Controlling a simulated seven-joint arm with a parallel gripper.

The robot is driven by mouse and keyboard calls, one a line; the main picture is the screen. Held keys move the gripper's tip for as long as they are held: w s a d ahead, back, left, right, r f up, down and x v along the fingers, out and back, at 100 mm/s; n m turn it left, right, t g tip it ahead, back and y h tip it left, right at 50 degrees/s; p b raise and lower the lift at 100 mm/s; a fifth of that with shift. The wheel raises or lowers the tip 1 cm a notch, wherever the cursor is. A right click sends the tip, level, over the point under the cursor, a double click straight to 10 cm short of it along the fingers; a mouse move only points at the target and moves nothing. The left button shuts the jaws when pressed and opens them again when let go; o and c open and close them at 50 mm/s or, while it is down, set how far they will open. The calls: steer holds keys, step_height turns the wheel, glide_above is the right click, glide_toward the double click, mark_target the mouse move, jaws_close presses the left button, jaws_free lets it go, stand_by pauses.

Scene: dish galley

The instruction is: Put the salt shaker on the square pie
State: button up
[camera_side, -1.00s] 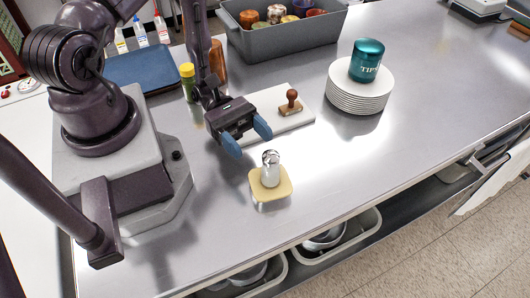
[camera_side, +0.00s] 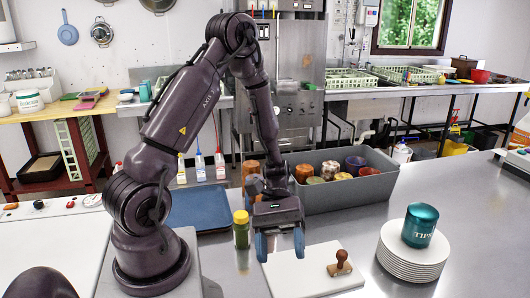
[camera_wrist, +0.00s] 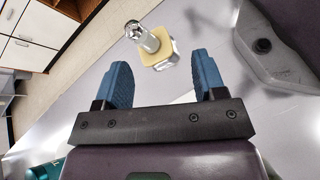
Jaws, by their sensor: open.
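The salt shaker (camera_wrist: 140,35) is clear glass with a silvery top. In the wrist view it stands on the square pie (camera_wrist: 157,56), a small pale yellow block, and looks upright. Both lie beyond my fingertips, apart from them. My gripper (camera_wrist: 160,72) is open, with nothing between its two blue fingers. In the side view my gripper (camera_side: 280,245) hangs above the counter by the left part of the white board. The shaker and pie are outside the side view now.
The white board (camera_side: 312,270) holds a wooden stamp (camera_side: 340,264). A jar with a yellow lid (camera_side: 241,232) stands left of my gripper. A grey bin (camera_side: 330,194) of cups is behind. A plate stack (camera_side: 411,262) bears a teal tin (camera_side: 419,225) at the right.

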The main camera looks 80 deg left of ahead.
steer(key=s+r+m+t+y, duration=0.3)
steer(key=r+m+t+y, duration=0.5)
steer(key=r, duration=1.2)
steer(key=m+y, duration=0.3)
steer(key=y, duration=0.1)
steer(key=shift+r+m+t, duration=0.3)
